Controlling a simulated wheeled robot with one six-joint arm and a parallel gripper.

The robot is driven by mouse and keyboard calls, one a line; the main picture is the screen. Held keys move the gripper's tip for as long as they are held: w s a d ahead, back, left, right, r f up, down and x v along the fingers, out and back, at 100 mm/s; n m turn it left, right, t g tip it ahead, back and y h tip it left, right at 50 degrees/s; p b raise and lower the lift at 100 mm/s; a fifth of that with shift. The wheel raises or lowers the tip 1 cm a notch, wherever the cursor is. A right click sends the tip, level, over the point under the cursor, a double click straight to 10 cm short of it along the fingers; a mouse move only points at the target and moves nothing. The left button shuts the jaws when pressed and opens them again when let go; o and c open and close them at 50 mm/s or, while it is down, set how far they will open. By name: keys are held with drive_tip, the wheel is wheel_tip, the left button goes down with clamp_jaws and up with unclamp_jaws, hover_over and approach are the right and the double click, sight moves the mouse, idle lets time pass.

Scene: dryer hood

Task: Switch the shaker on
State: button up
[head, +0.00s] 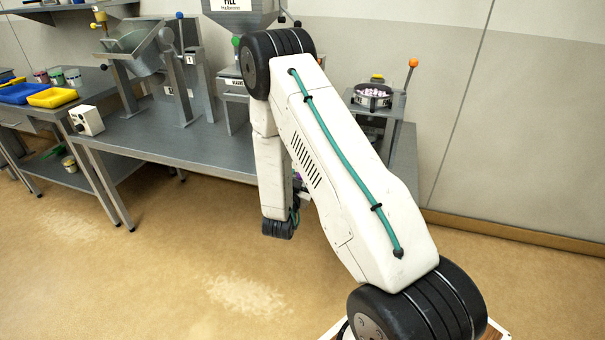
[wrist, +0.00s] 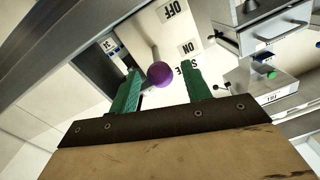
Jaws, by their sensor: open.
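In the wrist view a purple ball knob (wrist: 160,75) on a short grey rod stands out from a white panel. The panel carries upside-down labels, an OFF label (wrist: 173,8) and an ON label (wrist: 188,48), with a partly hidden word below them. My gripper (wrist: 162,78) is open, its green fingers on either side of the knob. The knob looks nearer the left finger; I cannot tell if they touch. In the head view my arm hides the gripper and most of the panel.
In the head view a grey bench (head: 165,135) carries a tilted drum (head: 130,50). A round pan (head: 372,95) of pale pieces sits at its right end, beside an orange-knobbed lever (head: 412,63). A green knob (wrist: 272,75) shows at the wrist view's right. Floor in front is clear.

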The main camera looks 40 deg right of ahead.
drive_tip(key=shift+x, duration=1.75)
drive_tip(key=shift+c, duration=0.3)
